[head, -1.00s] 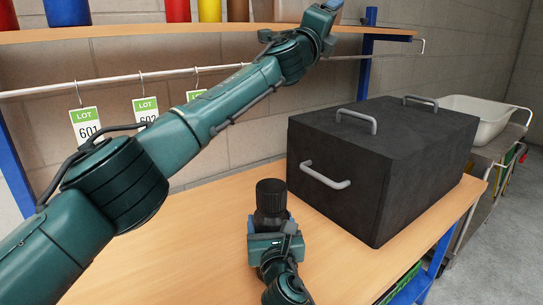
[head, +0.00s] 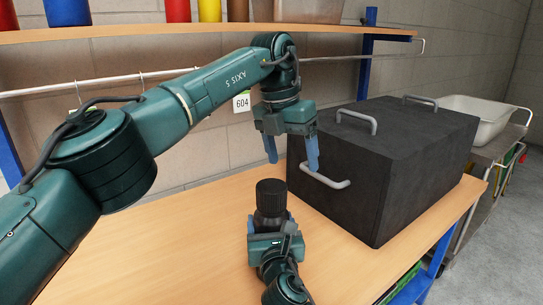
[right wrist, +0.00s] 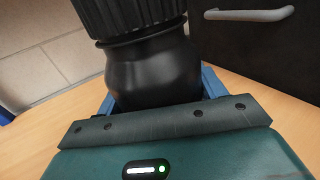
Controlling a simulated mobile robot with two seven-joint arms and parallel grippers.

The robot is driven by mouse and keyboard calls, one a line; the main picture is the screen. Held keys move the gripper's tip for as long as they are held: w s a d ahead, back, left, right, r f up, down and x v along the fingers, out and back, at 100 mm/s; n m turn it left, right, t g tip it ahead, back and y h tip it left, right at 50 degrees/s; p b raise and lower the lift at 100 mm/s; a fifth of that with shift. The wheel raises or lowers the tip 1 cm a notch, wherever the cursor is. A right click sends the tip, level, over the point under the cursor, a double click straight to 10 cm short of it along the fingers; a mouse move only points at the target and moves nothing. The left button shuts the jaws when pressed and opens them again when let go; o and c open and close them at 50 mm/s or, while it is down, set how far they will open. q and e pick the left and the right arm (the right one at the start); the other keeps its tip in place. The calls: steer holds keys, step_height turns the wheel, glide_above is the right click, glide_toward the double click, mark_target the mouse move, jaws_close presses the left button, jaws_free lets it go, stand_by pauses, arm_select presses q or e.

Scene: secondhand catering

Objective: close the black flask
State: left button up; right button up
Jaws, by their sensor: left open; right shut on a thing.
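The black flask (head: 270,219) stands upright at the middle of the wooden table, with a ribbed black cap (head: 271,193) on its top. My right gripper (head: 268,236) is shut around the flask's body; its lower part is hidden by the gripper. In the right wrist view the flask body (right wrist: 152,72) sits between the blue fingers, and the ribbed cap (right wrist: 128,14) shows above it. Whether the cap is screwed tight I cannot tell. My left gripper (head: 292,160) is open and empty, its blue fingers pointing down, above and behind the flask.
A large black box (head: 400,160) with grey handles stands just right of the flask, close to my left gripper. A shelf (head: 190,33) and a rail with lot tags cross behind. The table's left part (head: 170,250) is clear.

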mark_target(272, 186)
arm_select(q)
steer(key=a, duration=0.1)
steer(key=a+y, duration=0.1)
steer(key=a+n+y, duration=0.1)
steer(key=a, duration=0.1)
steer(key=shift+s, duration=0.35)
steer(key=shift+f, duration=0.15)
steer(key=shift+d+f, duration=0.1)
steer(key=shift+f, duration=3.85)
steer(key=c, duration=1)
